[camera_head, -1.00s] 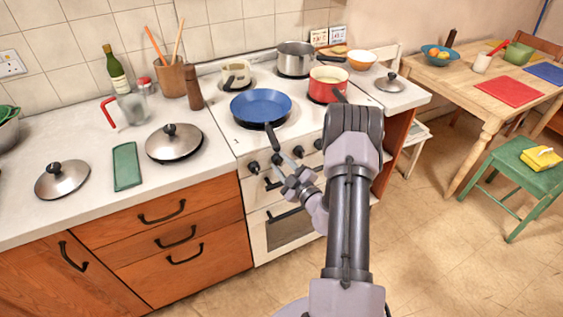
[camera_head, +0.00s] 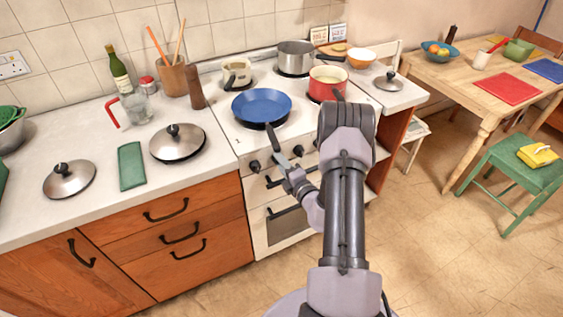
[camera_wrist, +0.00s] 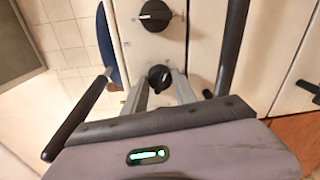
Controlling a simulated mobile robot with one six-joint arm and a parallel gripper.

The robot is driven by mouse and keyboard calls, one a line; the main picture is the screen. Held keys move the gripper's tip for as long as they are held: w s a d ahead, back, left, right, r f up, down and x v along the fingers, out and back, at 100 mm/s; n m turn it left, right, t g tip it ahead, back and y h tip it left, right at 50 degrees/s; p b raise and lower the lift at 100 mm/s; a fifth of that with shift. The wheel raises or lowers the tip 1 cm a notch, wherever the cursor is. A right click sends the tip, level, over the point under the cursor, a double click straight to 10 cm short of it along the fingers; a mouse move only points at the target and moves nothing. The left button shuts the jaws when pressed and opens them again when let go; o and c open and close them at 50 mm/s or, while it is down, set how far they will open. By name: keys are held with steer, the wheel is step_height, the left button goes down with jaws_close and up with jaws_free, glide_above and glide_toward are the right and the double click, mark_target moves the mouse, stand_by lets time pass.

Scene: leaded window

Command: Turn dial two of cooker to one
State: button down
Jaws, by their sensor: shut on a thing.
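The white cooker (camera_head: 270,185) has a row of black dials on its front. The leftmost dial (camera_head: 254,166) and the third dial (camera_head: 298,151) show in the head view; the second lies hidden behind my gripper (camera_head: 277,161). In the wrist view the gripped dial (camera_wrist: 159,76), which looks like dial two, sits between the fingertips of my gripper (camera_wrist: 160,86). The fingers are shut on it. A neighbouring dial (camera_wrist: 155,15) is clear of the fingers. I cannot read the gripped dial's setting.
A blue pan (camera_head: 261,105) stands on the hob, its black handle (camera_wrist: 78,114) jutting out close beside my gripper. The oven handle bar (camera_wrist: 235,40) runs just below the dials. A red pot (camera_head: 327,84) and a steel pot (camera_head: 296,57) stand behind.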

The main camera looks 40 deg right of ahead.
steer(key=n, duration=0.5)
steer(key=shift+h, duration=0.3)
steer(key=n+b, duration=0.1)
steer(key=n, duration=0.3)
steer(key=shift+n+h, duration=0.3)
steer(key=shift+n, duration=0.1)
steer(key=c, duration=1)
jaws_free()
steer(key=shift+a, duration=0.1)
steer(key=p+v, duration=0.2)
steer(key=v, duration=1.5)
steer(key=shift+s+r, duration=0.15)
steer(key=shift+s, duration=0.05)
